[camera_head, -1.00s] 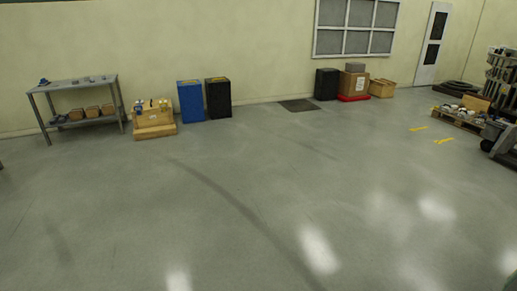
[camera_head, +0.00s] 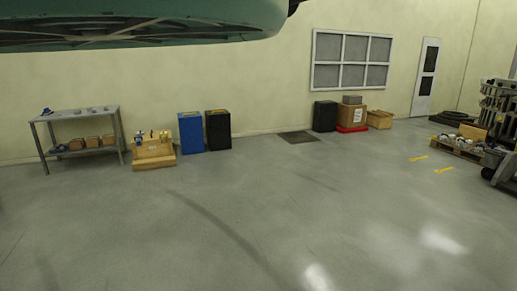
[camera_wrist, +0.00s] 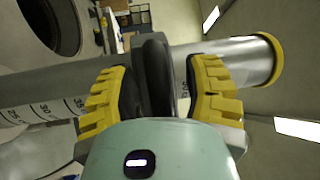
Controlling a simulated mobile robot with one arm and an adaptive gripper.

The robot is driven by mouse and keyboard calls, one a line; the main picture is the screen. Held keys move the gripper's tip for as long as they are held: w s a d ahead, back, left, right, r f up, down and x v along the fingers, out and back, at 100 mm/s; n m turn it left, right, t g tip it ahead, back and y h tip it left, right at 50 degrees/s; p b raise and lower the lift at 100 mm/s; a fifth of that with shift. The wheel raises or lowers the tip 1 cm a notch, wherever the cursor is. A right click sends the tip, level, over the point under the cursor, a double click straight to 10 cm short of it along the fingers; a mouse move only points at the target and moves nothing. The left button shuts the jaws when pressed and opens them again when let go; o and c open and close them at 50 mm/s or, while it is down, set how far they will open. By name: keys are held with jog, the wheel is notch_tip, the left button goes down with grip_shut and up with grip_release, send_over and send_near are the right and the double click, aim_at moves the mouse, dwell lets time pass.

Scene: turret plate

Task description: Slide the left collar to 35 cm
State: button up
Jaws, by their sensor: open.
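In the wrist view a grey metal tube (camera_wrist: 239,62) with a printed scale crosses the picture and ends in a yellow cap at the right. A black collar (camera_wrist: 155,70) sits around the tube. My gripper (camera_wrist: 162,92) is open, with one yellow-padded finger on each side of the collar. I cannot tell whether either finger touches it. Marks that read like 25, 30 and 35 show left of the left finger. A mark right of the collar is partly hidden by the right finger. The head view shows neither tube, collar nor gripper.
A teal rounded body (camera_head: 140,25) hangs across the top left of the head view. Along the far wall stand a grey workbench (camera_head: 80,112), a blue bin (camera_head: 191,133), a black bin (camera_head: 217,130) and boxes. The floor between is clear.

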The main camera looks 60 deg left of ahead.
jog(key=shift+d, duration=0.25)
jog(key=shift+c, duration=0.2)
grip_shut()
dwell(0.6)
